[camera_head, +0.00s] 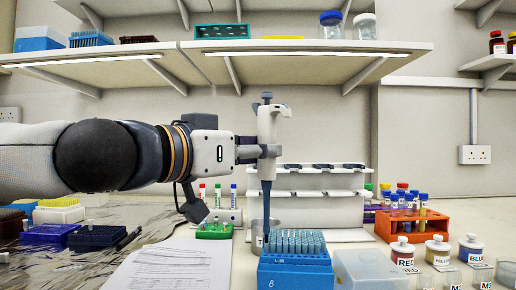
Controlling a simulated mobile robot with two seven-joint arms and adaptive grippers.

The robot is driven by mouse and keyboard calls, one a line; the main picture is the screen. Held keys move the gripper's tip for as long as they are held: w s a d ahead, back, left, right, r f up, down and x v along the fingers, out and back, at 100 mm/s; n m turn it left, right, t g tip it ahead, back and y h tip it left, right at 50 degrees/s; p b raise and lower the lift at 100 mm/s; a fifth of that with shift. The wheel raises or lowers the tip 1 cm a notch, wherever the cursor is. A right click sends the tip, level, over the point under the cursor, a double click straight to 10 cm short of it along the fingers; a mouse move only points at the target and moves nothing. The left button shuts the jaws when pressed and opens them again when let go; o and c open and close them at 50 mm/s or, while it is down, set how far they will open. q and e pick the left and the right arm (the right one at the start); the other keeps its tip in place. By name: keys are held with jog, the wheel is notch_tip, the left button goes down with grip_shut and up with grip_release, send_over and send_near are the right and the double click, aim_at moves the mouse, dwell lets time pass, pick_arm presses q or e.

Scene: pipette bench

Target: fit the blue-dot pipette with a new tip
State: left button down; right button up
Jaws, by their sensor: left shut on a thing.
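A pipette (268,165) with a pale grey body and a dark blue lower shaft hangs upright near the middle of the head view. My left gripper (252,151) reaches in from the left and is shut on its body. The shaft's lower end is at the back left of a blue tip rack (294,276) filled with several tips. I cannot tell whether the shaft touches a tip or is just above or behind it. No blue dot can be made out on the pipette. My right gripper is out of the picture.
A white pipette stand (320,208) is behind the rack. A metal cup (257,231) is behind the shaft. A clear-lidded box (369,270) and labelled jars (437,251) stand right, with an orange tube rack (412,231) behind. Papers (172,268) lie left. A shelf (250,62) hangs above.

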pick_arm(q)
jog(key=shift+f+b, duration=0.3)
jog(key=shift+f, duration=0.4)
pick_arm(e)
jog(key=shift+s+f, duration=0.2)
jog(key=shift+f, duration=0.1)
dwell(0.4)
